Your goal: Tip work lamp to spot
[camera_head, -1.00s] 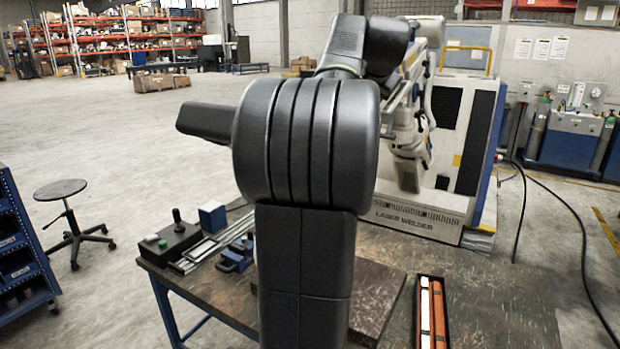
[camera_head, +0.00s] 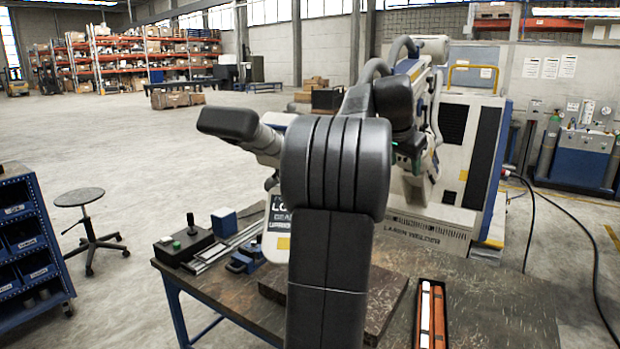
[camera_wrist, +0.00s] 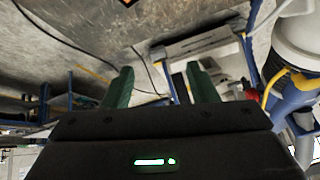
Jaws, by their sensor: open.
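My gripper shows in the wrist view (camera_wrist: 160,80) with two green fingers apart and nothing between them. In the head view only a bit of green (camera_head: 407,157) shows below my dark wrist, in front of the laser welder. I cannot tell for sure which part is the work lamp. A pale rounded head (camera_head: 432,48) on a curved grey neck stands above the welder's arm and may be it. A large white cylinder (camera_wrist: 302,32) with blue and yellow parts is at the right of the wrist view, beside the fingers and apart from them.
The table holds a control box with a joystick (camera_head: 185,245) and a black tray (camera_head: 432,335). A lettered white unit (camera_head: 277,222) is partly behind my arm. A stool (camera_head: 80,197) stands left, on open floor.

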